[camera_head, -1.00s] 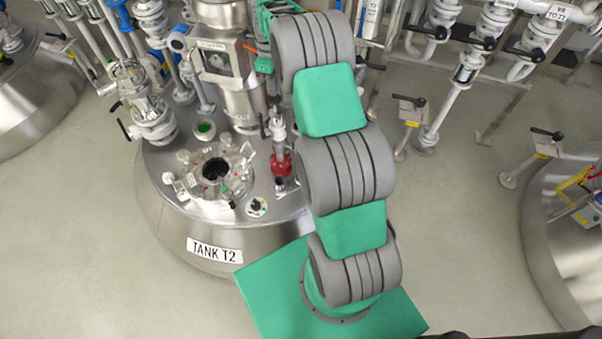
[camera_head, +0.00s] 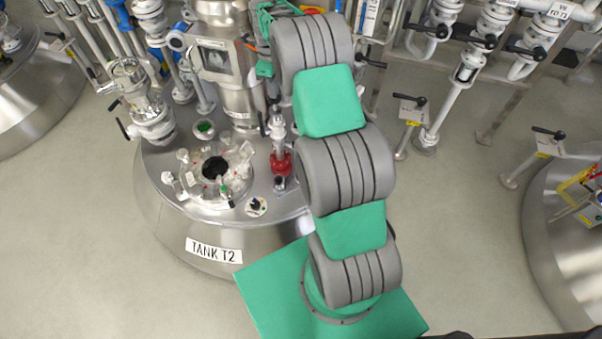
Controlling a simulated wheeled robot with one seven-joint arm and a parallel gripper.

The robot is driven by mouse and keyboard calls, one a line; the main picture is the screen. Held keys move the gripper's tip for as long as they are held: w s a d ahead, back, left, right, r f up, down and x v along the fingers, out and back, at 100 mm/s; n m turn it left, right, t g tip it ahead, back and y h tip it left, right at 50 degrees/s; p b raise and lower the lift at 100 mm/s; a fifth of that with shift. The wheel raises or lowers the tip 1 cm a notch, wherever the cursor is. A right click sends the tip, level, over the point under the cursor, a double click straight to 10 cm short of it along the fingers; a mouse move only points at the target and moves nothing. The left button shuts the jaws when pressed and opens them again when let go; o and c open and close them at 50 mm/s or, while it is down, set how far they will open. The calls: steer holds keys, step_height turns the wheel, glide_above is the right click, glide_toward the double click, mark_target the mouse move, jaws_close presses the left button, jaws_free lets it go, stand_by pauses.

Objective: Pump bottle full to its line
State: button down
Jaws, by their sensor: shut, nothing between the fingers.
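No pump bottle can be made out in the head view. My arm rises from its green base plate and runs up the middle of the picture to the top edge. Small green parts show beside its uppermost grey joint, but no gripper fingers can be made out there. The arm hides what lies behind it. The steel tank T2 (camera_head: 165,215) stands left of my arm, with a round flanged port with a dark opening, small fittings and a red-collared valve (camera_head: 281,163) on its lid.
A steel column with a window (camera_head: 215,60) rises behind the tank lid. Pipes and black-handled valves (camera_head: 428,31) line the back right. Other steel tanks stand at the far left (camera_head: 40,100) and right edge (camera_head: 560,240).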

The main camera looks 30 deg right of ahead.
steer(key=shift+s+f+b, duration=0.1)
steer(key=shift+f+b, duration=0.85)
steer(key=shift+f, duration=1)
steer(key=shift+r+p, duration=1.7)
steer(key=shift+r, duration=1.3)
steer(key=shift+r, duration=0.1)
step_height(320, 180, up, 6)
steer(key=p, duration=0.3)
steer(key=shift+p, duration=0.3)
steer(key=shift+a, duration=0.1)
